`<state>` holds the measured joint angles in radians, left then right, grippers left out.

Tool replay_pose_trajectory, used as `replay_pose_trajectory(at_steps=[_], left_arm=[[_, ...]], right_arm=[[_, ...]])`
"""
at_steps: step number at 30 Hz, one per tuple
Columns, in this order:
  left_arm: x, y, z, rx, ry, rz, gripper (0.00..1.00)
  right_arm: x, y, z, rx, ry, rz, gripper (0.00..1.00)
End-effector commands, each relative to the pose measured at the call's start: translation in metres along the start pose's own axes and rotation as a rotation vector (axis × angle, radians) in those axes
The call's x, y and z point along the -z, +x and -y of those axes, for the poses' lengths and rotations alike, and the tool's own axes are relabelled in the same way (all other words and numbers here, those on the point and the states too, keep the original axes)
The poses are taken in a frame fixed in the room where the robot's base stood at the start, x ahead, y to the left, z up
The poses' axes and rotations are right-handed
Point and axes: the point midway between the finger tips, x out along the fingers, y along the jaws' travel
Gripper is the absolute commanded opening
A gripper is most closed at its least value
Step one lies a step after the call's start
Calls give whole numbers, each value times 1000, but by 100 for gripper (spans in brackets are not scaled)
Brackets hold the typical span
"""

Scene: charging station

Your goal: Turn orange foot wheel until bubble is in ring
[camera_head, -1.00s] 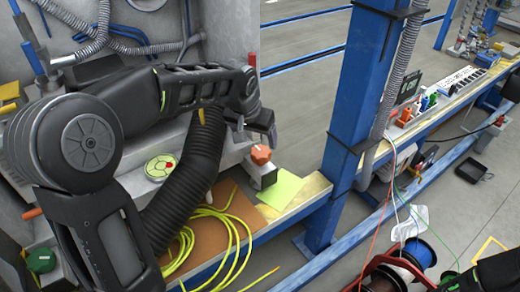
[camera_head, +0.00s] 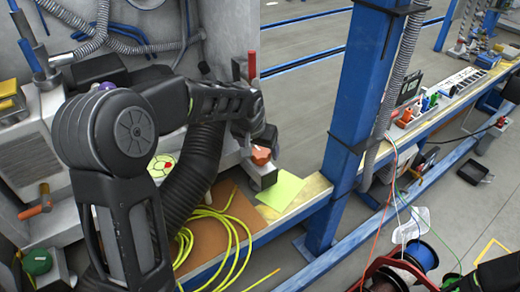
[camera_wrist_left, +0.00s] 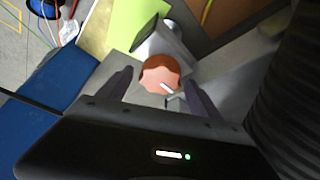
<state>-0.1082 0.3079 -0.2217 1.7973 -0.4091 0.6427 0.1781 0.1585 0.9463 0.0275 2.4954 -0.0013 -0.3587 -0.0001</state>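The orange foot wheel (camera_head: 261,156) sits on a grey block at the right end of the machine's front ledge. The fingers are apart, with gaps visible on both sides of the wheel. In the head view my left gripper (camera_head: 262,137) is just above and behind the wheel. My right gripper is not seen.
A green sheet (camera_head: 283,190) lies beside the wheel's block. Yellow cable (camera_head: 238,222) coils over a brown board in front. A blue post (camera_head: 345,120) stands to the right. A green knob (camera_head: 37,262) and an orange-handled lever (camera_head: 35,210) are at left.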

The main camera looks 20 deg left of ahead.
Motion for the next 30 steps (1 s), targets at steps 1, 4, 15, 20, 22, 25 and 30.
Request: replay_pose_trajectory(at_steps=[1,4,15,20,22,25,30], left_arm=[[0,0,0,0,0,0,69],[0,0,0,0,0,0,61],[0,0,0,0,0,0,30],[0,0,0,0,0,0,17],[0,0,0,0,0,0,14],[0,0,0,1,-2,0,14],[0,0,0,9,-22,0,14]], right_arm=[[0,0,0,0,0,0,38],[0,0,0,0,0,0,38],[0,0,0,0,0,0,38],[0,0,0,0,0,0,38],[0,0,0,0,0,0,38],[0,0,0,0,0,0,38],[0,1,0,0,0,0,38]])
